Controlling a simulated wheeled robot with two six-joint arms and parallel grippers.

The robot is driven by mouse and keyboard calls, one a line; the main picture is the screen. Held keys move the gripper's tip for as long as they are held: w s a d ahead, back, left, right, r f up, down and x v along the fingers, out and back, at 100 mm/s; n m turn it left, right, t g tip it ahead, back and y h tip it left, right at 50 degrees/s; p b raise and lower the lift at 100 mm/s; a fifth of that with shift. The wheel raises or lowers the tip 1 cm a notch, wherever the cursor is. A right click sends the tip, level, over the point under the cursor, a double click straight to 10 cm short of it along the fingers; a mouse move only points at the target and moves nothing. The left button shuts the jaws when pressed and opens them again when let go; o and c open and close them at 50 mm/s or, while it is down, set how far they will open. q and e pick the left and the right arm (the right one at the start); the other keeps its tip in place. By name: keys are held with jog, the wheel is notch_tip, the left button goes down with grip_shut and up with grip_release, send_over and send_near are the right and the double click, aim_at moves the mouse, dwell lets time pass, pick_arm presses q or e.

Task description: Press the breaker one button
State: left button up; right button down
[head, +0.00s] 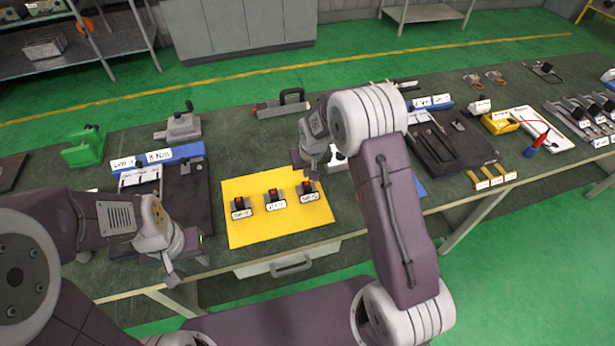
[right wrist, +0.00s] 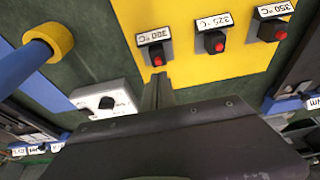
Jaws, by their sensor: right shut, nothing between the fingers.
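Three black breakers with red buttons sit in a row on a yellow board (head: 245,185): the left breaker (head: 239,203), the middle breaker (head: 274,197) and the right breaker (head: 307,188). In the right wrist view their tags read 300 °C, 325 °C and 350 °C, and the 300 °C breaker (right wrist: 156,56) is nearest my fingers. I cannot tell which is called breaker one. My right gripper (head: 301,166) is shut and empty, just behind the right breaker; its fingertips (right wrist: 157,84) also show, close to that red button. My left gripper (head: 185,262) hangs at the table's front edge, away from the board.
A white box with a black knob (right wrist: 107,103) and a blue bar with a yellow ring (right wrist: 48,42) lie beside the board. A dark tray (head: 440,150) is to the right, a green block (head: 84,147) back left.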

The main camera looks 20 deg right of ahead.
aim_at(307, 182)
jog(key=x, duration=0.4)
jog(key=shift+s+f+p, duration=0.15)
jog(key=shift+s+p, duration=0.15)
jog(key=shift+s, duration=0.2)
